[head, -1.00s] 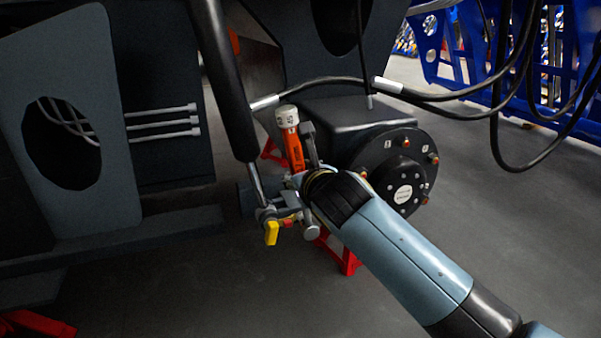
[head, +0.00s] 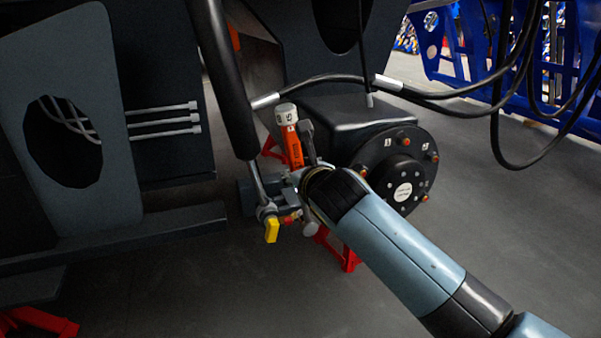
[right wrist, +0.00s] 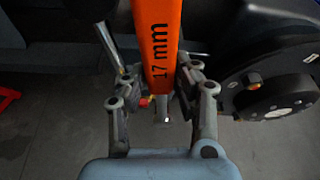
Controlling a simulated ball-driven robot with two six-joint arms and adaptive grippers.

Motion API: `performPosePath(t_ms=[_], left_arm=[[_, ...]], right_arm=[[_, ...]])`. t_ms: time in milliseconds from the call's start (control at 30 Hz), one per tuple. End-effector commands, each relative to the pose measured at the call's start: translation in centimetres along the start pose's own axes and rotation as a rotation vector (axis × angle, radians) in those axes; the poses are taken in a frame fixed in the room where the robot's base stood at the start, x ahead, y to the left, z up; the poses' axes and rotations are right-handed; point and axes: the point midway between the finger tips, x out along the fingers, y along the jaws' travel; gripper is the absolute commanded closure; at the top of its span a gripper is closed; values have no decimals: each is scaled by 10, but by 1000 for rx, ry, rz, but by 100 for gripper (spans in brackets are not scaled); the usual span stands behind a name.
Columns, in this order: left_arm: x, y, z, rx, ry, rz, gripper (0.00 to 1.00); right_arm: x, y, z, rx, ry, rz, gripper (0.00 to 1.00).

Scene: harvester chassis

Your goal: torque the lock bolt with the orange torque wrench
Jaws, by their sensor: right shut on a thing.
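The orange torque wrench (head: 293,145) stands roughly upright in the head view, with a pale grey cap (head: 286,114) at its upper end. In the right wrist view its orange body, marked "17 mm" (right wrist: 160,50), runs between the fingers. My right gripper (right wrist: 162,85) is shut on the wrench; in the head view (head: 300,170) my wrist partly covers it. The lock bolt cannot be made out for certain; small red and silver fittings (head: 290,218) sit just below the gripper. My left gripper is not in view.
A black hub (head: 403,170) with orange-tipped studs is close right of the wrench. A black cylinder (head: 222,80) with a silver rod and a yellow tag (head: 271,230) is close left. Black hoses (head: 440,97) hang above right.

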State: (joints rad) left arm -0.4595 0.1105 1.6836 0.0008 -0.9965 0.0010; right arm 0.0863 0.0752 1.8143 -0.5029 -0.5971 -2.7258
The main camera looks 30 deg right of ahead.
Motion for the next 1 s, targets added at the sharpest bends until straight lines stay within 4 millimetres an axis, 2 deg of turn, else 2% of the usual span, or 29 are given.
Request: performPosePath(t_ms=[433, 800, 1000], left_arm=[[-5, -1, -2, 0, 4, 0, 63], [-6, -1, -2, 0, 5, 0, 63], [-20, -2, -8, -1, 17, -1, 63]], right_arm=[[12, 0, 7, -1, -5, 0, 100], [13, 0, 7, 1, -5, 0, 100], [13, -13, 10, 57, -5, 21, 100]])
